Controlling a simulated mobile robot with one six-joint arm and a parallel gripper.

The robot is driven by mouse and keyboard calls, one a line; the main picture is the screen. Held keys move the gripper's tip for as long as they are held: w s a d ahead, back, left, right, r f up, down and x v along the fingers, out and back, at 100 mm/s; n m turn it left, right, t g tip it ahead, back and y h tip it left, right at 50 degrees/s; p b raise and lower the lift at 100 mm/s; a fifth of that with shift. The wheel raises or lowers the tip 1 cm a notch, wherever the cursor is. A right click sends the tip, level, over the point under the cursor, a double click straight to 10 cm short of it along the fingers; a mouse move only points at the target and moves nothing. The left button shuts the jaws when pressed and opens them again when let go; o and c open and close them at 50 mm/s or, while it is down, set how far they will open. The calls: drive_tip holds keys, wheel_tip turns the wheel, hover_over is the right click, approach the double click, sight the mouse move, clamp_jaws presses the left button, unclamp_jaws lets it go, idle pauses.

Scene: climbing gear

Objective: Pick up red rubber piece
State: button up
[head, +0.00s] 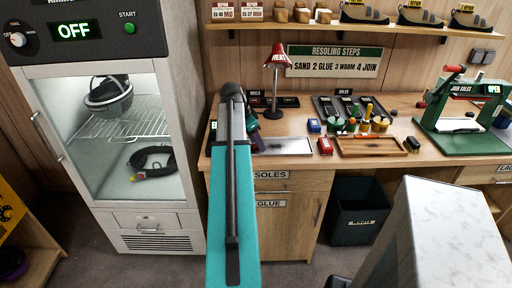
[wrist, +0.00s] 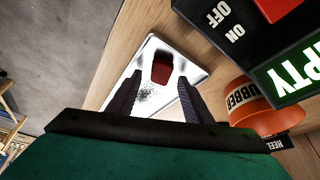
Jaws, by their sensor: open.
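In the wrist view a dark red rubber piece (wrist: 162,68) lies on a shiny metal tray (wrist: 147,50), with grey specks scattered beside it. My gripper (wrist: 160,77) is open, its two dark fingers apart and pointing toward the tray. The red piece shows between and just beyond the fingertips, and nothing is held. I cannot tell the exact gap above the tray. In the head view the tray (head: 285,146) lies at the front of the bench, and my arm hides its left side. The red piece cannot be made out there.
Close on the right in the wrist view are an orange container marked RUBBER (wrist: 252,106) and a black box with an EMPTY sign (wrist: 298,76). A lamp (head: 275,70) stands behind.

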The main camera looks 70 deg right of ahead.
sight(256, 146)
drive_tip(key=c, duration=1.1)
drive_tip(key=shift+r, duration=0.15)
drive_tip(key=shift+r+b, duration=0.45)
drive_tip(key=shift+r, duration=0.95)
drive_tip(key=shift+a+r, duration=0.2)
drive_tip(key=a, duration=0.5)
drive_tip(key=w+a+r+b, duration=0.1)
drive_tip(key=a, duration=0.4)
drive_tip(key=w+a+b, duration=0.1)
drive_tip(key=a, duration=0.4)
drive_tip(key=shift+w+a+r, duration=0.25)
